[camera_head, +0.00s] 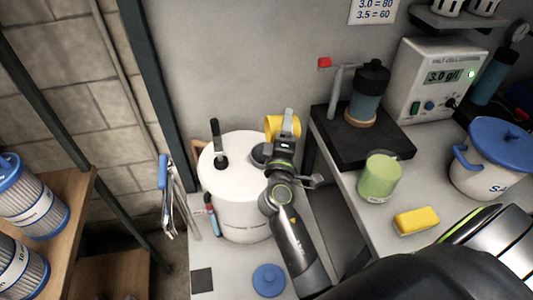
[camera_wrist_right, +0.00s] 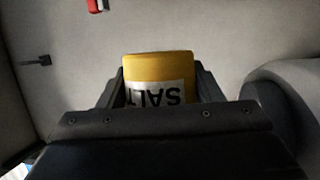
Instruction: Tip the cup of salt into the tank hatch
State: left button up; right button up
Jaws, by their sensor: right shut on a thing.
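A yellow cup (camera_head: 271,125) is held above the right side of a white tank (camera_head: 233,166). In the right wrist view the cup (camera_wrist_right: 158,66) carries a white label reading SALT, upside down. My right gripper (camera_head: 285,140) is shut on the cup; both jaws (camera_wrist_right: 160,92) flank it in the wrist view. The dark round hatch (camera_head: 260,155) in the tank's top is just below the cup and partly hidden by my gripper. The cup looks tilted, but its contents are hidden. My left gripper is not in view.
A black handle (camera_head: 217,140) stands up from the tank top. A blue lid (camera_head: 269,280) lies in front of the tank. To the right are a green cup (camera_head: 379,178), a yellow sponge (camera_head: 416,221) and a blue-lidded pot (camera_head: 490,165). Tongs (camera_head: 172,195) hang at the left.

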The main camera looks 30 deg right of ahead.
jog(key=shift+f, duration=0.1)
jog(key=shift+w+a+r+n+t+y+b, duration=0.15)
jog(key=shift+a+r+n+t+b, duration=0.2)
jog(key=shift+n, duration=0.6)
jog(key=shift+a+r+n+t+y+b, duration=0.2)
jog(key=shift+n+t, duration=0.25)
jog(key=shift+n, duration=0.55)
jog(key=shift+w+a+r+n+t+y+b, duration=0.15)
jog(key=shift+a+r+n+t+b, duration=0.2)
jog(key=shift+n, duration=0.6)
dwell(3.2)
